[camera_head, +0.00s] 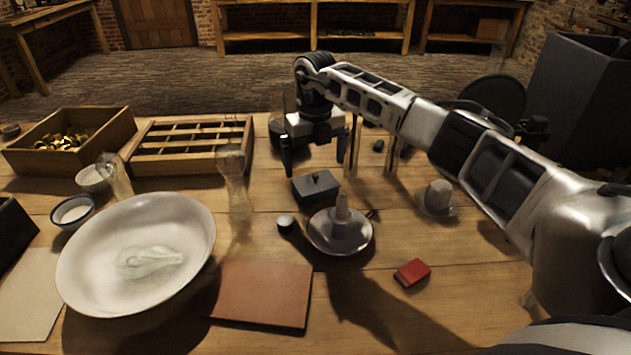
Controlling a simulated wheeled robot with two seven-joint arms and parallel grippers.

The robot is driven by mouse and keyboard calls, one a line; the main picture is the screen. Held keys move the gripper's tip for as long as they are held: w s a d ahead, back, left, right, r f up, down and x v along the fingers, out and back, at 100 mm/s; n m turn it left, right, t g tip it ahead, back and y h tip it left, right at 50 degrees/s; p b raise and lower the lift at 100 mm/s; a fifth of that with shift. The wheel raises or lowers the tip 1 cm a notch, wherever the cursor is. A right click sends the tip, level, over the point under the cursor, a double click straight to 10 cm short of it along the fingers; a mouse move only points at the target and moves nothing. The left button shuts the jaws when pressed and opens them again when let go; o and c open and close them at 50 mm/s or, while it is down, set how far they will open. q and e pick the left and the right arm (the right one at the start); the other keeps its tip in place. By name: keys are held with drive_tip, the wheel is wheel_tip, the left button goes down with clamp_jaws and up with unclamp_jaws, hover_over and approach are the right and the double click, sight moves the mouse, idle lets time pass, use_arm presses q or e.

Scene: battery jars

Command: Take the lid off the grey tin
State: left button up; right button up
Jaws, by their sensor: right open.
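The grey tin (318,192) is a small dark box near the middle of the table. Its lid (315,183) is on it and has a small knob on top. My right gripper (314,166) is open, with its two fingers pointing down. In the picture it is just above and behind the tin, its fingers spread wide. No contact with the lid shows, and I cannot tell the exact gap. My left gripper is not in view.
A candle dish (340,238) stands just in front of the tin, with a small round dark-sided pot (286,222) beside it. A glass vessel (234,182) stands to the left. A large white bowl (180,225), a brown mat (262,295) and a red box (412,272) lie nearer.

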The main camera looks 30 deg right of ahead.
sight(316, 174)
wheel_tip(316, 174, down, 4)
drive_tip(key=shift+w+d+f, duration=0.1)
drive_tip(key=shift+w+d, duration=0.05)
drive_tip(key=c, duration=0.8)
